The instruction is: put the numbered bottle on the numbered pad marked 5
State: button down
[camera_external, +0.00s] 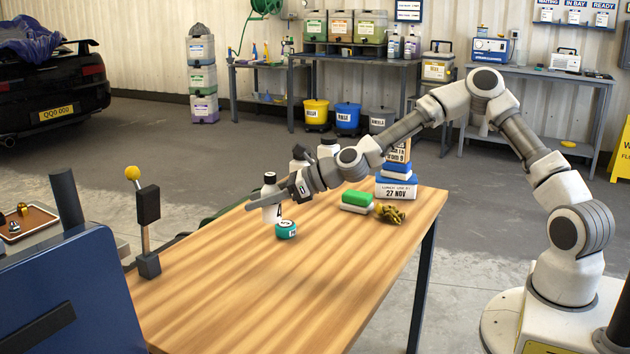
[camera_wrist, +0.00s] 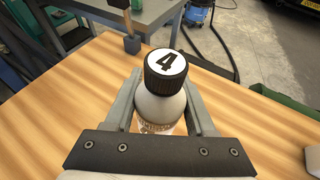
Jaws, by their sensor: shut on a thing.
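A white bottle with a black cap marked 4 stands upright between my gripper's fingers in the wrist view (camera_wrist: 162,108). The same bottle shows on the wooden table in the external view (camera_external: 272,213), partly covered by a finger. My gripper (camera_external: 272,198) is shut on its body, with the fingers level and pointing left. I cannot tell whether its base touches the table. I cannot make out a flat pad marked 5 in either view.
More white bottles (camera_external: 300,157) stand behind my wrist, partly hidden. A post with a yellow ball (camera_external: 133,173) stands at the left. The table's near part is clear.

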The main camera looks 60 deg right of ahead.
jog(key=r, duration=0.2)
send_over(286, 230)
jog(key=s+d+r, duration=0.2)
jog(key=d, duration=0.9)
jog(key=shift+w+a+f+b, duration=0.85)
jog(key=shift+w+a+f, duration=0.15)
jog(key=shift+a+f, duration=0.75)
jog(key=shift+w+a+f+b, duration=0.85)
jog(key=shift+w+a+f, duration=0.2)
jog(key=shift+a+f, duration=0.75)
jog(key=shift+w+a+f+b, duration=0.95)
jog(key=shift+a+f, duration=0.5)
jog(key=shift+f, duration=0.55)
jog(key=shift+f, duration=0.2)
jog(key=shift+c, duration=1.2)
grip_release()
jog(key=shift+r, duration=0.2)
